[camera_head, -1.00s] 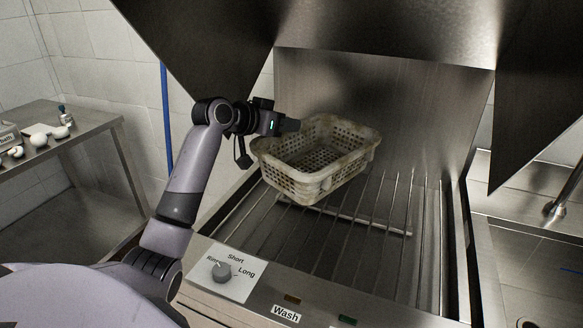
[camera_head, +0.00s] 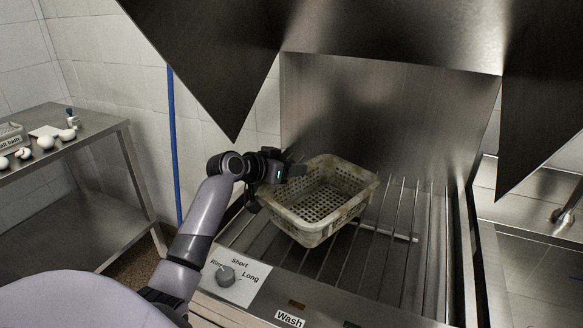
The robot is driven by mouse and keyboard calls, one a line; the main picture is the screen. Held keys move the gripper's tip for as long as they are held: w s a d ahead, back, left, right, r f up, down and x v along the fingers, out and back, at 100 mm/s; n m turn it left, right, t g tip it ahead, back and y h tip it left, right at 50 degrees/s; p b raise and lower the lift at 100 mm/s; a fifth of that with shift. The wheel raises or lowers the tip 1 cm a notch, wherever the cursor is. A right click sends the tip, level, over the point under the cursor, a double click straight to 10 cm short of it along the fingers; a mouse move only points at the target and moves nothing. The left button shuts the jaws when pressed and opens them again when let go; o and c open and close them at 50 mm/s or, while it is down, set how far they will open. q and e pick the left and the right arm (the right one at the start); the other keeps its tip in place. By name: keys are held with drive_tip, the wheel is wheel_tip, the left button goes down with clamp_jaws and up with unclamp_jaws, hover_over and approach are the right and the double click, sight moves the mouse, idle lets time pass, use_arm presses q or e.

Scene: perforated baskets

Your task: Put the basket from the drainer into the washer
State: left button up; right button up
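The perforated basket (camera_head: 322,205) is beige and stained, and it looks empty. It is over the wire rack of the washer (camera_head: 400,262), under the raised steel hood, and slightly tilted. I cannot tell whether its base touches the rack. My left gripper (camera_head: 297,172) is at the basket's far left rim, with its fingers at the rim; it appears shut on that rim, though the fingertips are partly hidden. My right gripper is out of view.
The hood (camera_head: 400,30) hangs above the washer. A steel table (camera_head: 60,165) with several small white objects stands at left. A sink with a tap (camera_head: 567,208) is at right. The rack's right side is clear.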

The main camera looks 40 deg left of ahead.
use_arm(q)
drive_tip(key=shift+o, duration=0.2)
drive_tip(key=v, duration=1.2)
idle(0.6)
